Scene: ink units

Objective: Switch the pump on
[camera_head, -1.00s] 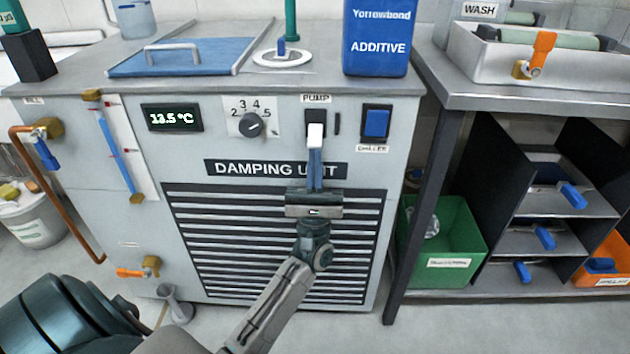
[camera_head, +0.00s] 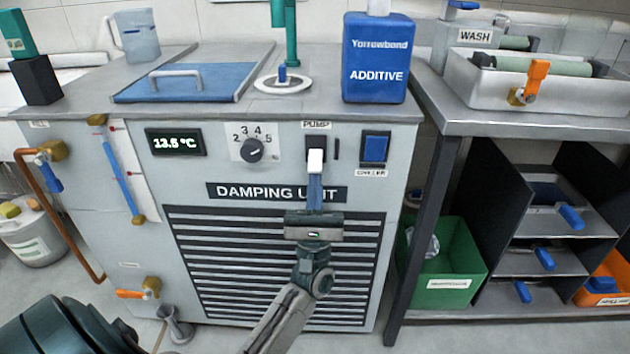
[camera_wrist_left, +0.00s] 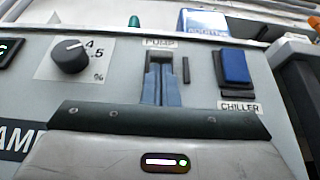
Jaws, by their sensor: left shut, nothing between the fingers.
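The pump switch (camera_head: 316,143) is a dark upright plate under the PUMP label on the front of the grey damping unit (camera_head: 80,180). A white piece shows low on it, right at my fingertips; I cannot tell whether it is a rocker or part of the fingers. My left gripper (camera_head: 315,178) is shut and empty, its blue-grey fingers pointing up at the switch's lower part. In the left wrist view the fingers (camera_wrist_left: 161,88) cover most of the switch. Whether they touch it cannot be told. My right gripper is not in view.
The blue chiller switch (camera_head: 376,148) is close to the right, and a black dial (camera_head: 251,150) is to the left. A blue additive container (camera_head: 375,65) stands on top. A wash bench (camera_head: 540,122) with shelves is at the right.

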